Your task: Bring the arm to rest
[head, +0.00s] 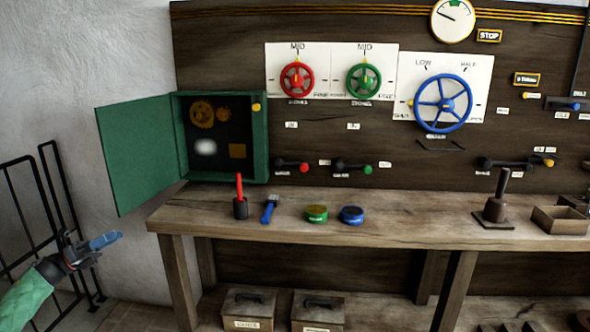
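My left arm comes in at the lower left with a green sleeve. Its gripper (95,244) is in the air left of the workbench (400,228), in front of a black railing. A blue part shows at its tip; I cannot tell whether this is the fingers or something held, nor how far the fingers are apart. The gripper appears clear of the bench and the cabinet. My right gripper is not in view.
The green cabinet (262,140) stands with its door (145,152) swung open to the left, above my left gripper. A black railing (45,200) is near the arm. A red-handled tool (239,190), a blue brush (269,210) and two round tins stand on the bench.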

